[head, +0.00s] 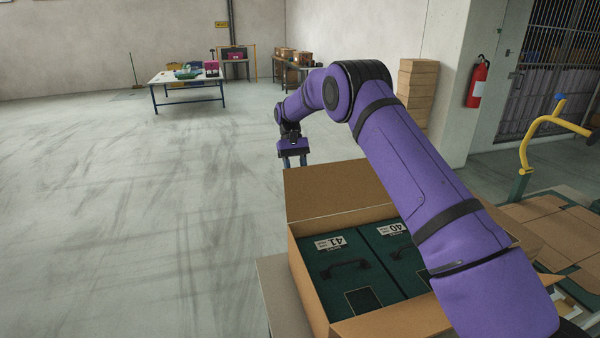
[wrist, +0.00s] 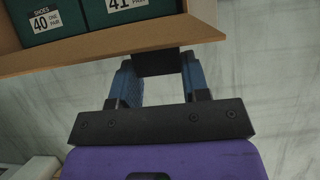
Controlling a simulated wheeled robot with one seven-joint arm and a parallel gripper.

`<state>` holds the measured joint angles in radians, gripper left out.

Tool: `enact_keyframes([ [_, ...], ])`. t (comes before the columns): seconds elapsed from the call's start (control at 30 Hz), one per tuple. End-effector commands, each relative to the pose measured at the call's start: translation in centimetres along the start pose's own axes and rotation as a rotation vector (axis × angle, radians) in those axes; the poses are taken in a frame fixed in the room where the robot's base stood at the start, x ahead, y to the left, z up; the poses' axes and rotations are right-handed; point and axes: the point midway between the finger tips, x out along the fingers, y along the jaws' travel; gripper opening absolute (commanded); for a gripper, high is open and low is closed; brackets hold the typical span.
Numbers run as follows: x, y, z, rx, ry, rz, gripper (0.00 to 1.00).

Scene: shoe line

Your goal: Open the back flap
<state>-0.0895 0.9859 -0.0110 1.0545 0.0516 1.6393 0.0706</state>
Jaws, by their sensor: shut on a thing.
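The open brown carton (head: 297,262) stands at the lower middle of the head view. Its back flap (head: 335,190) is lifted clear of the opening and stands up along the far side. In the wrist view the flap (wrist: 60,58) is a brown strip below the shoe boxes. My gripper (head: 293,162) is at the flap's far left, partly hidden behind its top edge. In the wrist view my gripper (wrist: 158,64) has its blue fingers either side of a dark piece at the flap's edge, shut on it.
Two dark green shoe boxes (head: 340,268) marked 41 and 40 lie inside the carton. My arm covers the carton's right part. Flattened cartons (head: 545,225) and a yellow rail (head: 530,145) are at the right. The floor at left is clear up to a table (head: 187,80).

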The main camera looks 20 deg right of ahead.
Motion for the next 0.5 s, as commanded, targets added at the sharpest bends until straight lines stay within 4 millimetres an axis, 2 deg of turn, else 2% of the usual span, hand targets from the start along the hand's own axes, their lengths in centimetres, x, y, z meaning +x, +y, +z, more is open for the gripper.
enact_keyframes([
  [0.03,0.6,0.0,-1.1,0.001,-0.006,0.0,0.0],
  [0.2,0.5,0.0,-3.3,0.0,-0.007,0.001,0.0],
  [0.5,0.9,0.0,-5.8,0.0,-0.01,0.001,0.0],
])
